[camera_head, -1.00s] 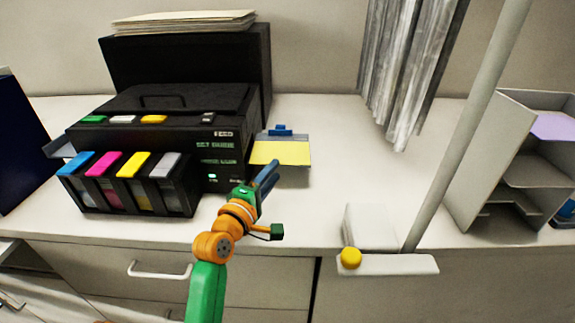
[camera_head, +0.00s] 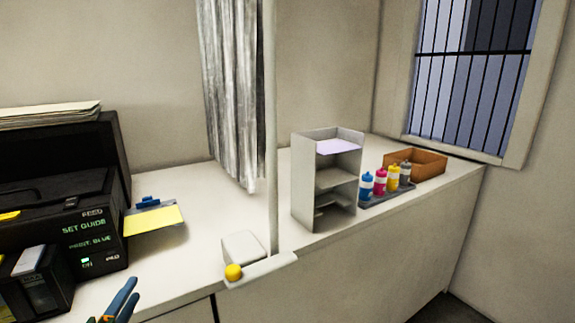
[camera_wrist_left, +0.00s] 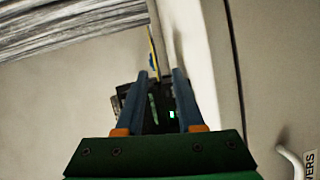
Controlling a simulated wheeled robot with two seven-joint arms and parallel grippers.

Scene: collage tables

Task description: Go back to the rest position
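My left gripper (camera_head: 130,289) shows at the bottom left of the head view, over the counter's front edge and to the right of the printer's front. My right gripper is in neither view now.
The black printer (camera_head: 75,190) and a clipboard with yellow paper (camera_head: 154,219) are at left. A pole with a yellow knob (camera_head: 233,272) stands at the front edge. Beyond are a grey shelf unit (camera_head: 301,190), several coloured bottles (camera_head: 380,183) and a brown box (camera_head: 428,166).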

